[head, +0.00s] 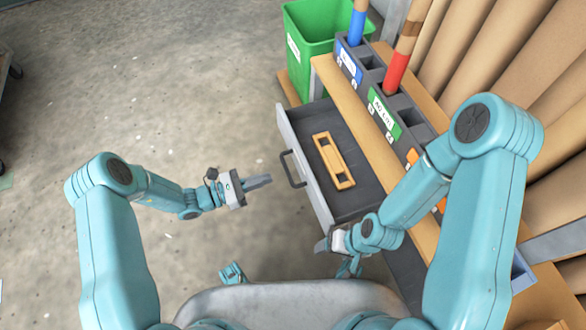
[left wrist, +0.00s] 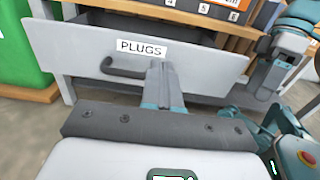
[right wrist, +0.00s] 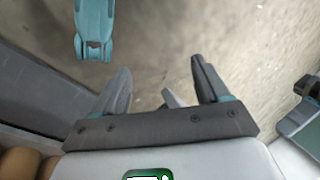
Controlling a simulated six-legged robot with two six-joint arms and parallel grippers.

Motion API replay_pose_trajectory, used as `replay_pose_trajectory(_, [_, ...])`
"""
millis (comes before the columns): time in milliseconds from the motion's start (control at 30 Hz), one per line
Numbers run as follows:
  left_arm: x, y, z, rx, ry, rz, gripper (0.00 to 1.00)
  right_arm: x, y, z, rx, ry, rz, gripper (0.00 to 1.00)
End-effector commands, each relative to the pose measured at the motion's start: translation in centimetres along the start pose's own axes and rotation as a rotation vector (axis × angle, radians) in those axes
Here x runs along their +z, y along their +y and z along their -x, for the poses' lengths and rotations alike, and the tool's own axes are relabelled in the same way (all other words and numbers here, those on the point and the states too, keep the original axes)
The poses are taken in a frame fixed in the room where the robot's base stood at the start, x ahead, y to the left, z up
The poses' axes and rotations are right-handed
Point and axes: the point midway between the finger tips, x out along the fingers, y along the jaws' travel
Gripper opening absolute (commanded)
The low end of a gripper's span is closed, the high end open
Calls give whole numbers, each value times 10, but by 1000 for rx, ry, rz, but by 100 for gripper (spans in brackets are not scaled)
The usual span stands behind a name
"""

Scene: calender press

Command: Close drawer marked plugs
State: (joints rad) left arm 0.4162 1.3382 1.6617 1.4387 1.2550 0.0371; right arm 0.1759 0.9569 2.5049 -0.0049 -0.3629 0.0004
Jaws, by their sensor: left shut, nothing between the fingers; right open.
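The drawer marked PLUGS (left wrist: 142,48) stands pulled out from the bench. Its grey front with a dark bar handle (left wrist: 122,68) faces my left gripper (left wrist: 162,65). In the head view the open drawer (head: 350,205) shows a dark inside holding a tan wooden piece with slots (head: 333,160). My left gripper (head: 270,180) is shut and empty, pointing at the drawer front beside the handle (head: 292,168); a small gap shows in the head view. My right gripper (right wrist: 163,75) is open and empty; in the head view it is near the drawer's near end, partly hidden by its arm.
A green bin (head: 312,40) stands beyond the drawer. The bench top (head: 350,100) carries dark holders with blue, green and orange labels and upright rolls. Large brown rolls (head: 470,50) stand behind.

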Motion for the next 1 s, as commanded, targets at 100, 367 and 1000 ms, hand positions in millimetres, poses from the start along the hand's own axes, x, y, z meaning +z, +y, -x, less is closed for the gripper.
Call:
replay_pose_trajectory(100, [-3, -2, -28, -6, 0, -1, 0, -1, 3, -7, 0, 2, -2, 74])
replay_pose_trajectory(367, [-3, 0, -76, -3, 1, -2, 0, -4, 8, -16, 1, 9, -10, 74])
replay_pose_trajectory(1000, [-1, 2, -100, 0, 1, -1, 0, -5, 10, -20, 1, 13, -13, 74])
